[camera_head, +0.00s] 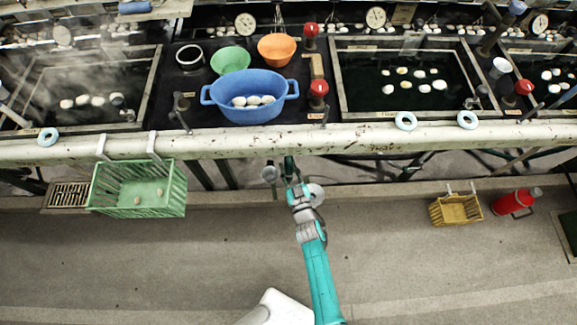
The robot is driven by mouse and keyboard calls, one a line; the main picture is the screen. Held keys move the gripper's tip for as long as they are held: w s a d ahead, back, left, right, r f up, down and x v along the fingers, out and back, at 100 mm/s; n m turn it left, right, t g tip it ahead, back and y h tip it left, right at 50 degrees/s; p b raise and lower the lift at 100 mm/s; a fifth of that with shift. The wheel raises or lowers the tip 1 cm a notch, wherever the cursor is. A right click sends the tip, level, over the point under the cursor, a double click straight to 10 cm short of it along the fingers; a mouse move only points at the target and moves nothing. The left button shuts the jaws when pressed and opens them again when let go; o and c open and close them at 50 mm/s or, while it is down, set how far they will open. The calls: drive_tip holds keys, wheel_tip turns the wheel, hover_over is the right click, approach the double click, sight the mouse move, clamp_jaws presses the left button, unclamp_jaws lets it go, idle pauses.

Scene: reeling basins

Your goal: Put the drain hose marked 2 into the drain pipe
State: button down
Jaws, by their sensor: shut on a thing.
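My gripper (289,163) is in the middle of the camera_head view, just below the pale front rail of the basin bench. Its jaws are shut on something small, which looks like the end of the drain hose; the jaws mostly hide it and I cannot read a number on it. Just left of the gripper is a short grey piece with a round top, which looks like the drain pipe (270,174). A small gap shows between it and the gripper. I cannot tell whether the hose touches it.
The pale rail (240,143) runs across above my gripper. A green basket (140,205) hangs at left by a floor grate (68,195). A blue basin (250,112) stands on the bench. The floor is clear.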

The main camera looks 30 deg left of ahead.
drive_tip(key=s+d, duration=0.5)
drive_tip(key=s, duration=0.3)
idle(1.4)
idle(0.4)
